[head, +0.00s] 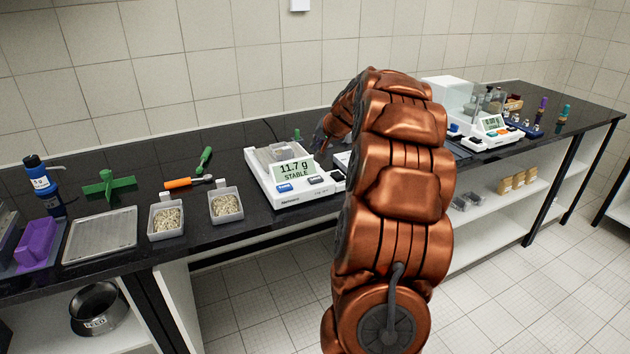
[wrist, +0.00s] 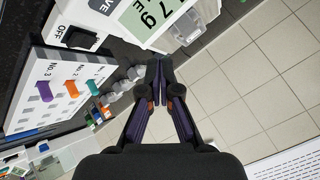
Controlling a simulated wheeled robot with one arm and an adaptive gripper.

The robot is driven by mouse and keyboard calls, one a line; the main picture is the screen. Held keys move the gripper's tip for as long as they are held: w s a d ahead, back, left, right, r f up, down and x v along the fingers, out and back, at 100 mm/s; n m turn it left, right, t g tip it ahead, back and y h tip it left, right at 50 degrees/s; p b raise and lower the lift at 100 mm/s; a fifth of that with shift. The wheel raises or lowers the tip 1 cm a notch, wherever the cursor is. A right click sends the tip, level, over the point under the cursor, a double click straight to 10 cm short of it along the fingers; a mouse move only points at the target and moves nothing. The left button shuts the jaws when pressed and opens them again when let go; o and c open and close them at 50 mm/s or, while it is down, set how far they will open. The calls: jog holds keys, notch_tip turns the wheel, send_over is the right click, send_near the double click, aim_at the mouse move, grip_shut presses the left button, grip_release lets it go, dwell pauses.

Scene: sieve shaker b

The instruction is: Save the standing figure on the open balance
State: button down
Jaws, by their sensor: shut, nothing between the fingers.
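The open balance (head: 292,197) stands on the black bench in the head view. Its display (head: 293,171) reads 11.7 g and STABLE. A blue key (head: 285,187) and a dark grey key (head: 316,180) sit on its front panel; the lettering is too small to read. A small light tray (head: 282,152) rests on the pan. In the wrist view part of a display (wrist: 150,20) shows a 7 and a g. My gripper (wrist: 158,62) is shut and empty, its fingertips near that instrument's edge; contact cannot be told.
Two sample trays (head: 166,235) (head: 241,218), an orange-handled tool (head: 188,182) and a green cross-shaped piece (head: 108,186) lie left. An enclosed balance (head: 490,135) stands right.

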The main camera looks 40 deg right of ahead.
aim_at(317, 180)
jog(key=shift+f+b, duration=2.15)
jog(key=shift+f, duration=1.85)
jog(key=shift+f, duration=0.1)
jog(key=shift+f+b, duration=0.35)
jog(key=shift+f+b, duration=0.3)
jog(key=shift+f, duration=0.15)
jog(key=shift+r, duration=0.1)
jog(key=shift+r+p, duration=0.45)
jog(key=shift+r, duration=0.35)
jog(key=shift+r+p, duration=1.25)
jog(key=shift+r, duration=1.25)
